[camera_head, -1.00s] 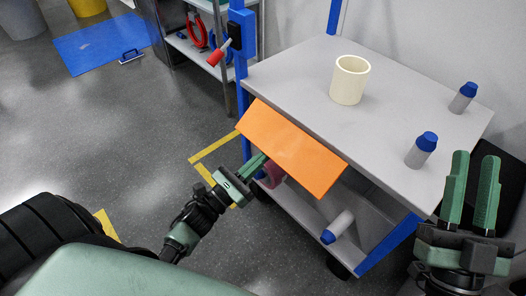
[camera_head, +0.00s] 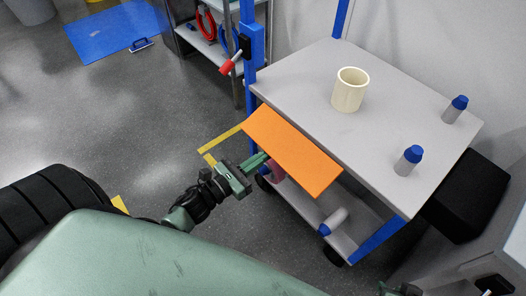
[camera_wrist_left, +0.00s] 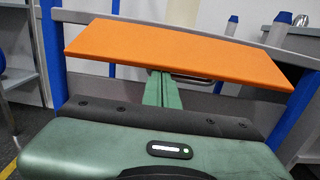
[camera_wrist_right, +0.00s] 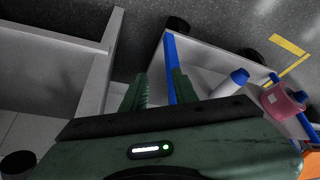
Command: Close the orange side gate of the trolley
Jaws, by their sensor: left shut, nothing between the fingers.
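The orange side gate (camera_head: 293,152) is a flat panel along the trolley's near side. It slopes outward and down from the edge of the grey trolley top (camera_head: 330,125). My left gripper (camera_head: 264,160) is shut and empty, its fingertips at the gate's lower outer edge. In the left wrist view the closed fingers (camera_wrist_left: 161,88) reach up to the underside of the gate (camera_wrist_left: 180,52); whether they touch cannot be told. My right gripper (camera_wrist_right: 153,88) is open and empty beside the trolley; the head view barely shows it.
A cream cup (camera_head: 350,90) and two grey bottles with blue caps (camera_head: 408,160) (camera_head: 454,110) stand on the top. A pink bottle (camera_wrist_right: 283,100) and a grey bottle (camera_head: 334,221) are on the lower shelf. A black box (camera_head: 465,195) stands at the right.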

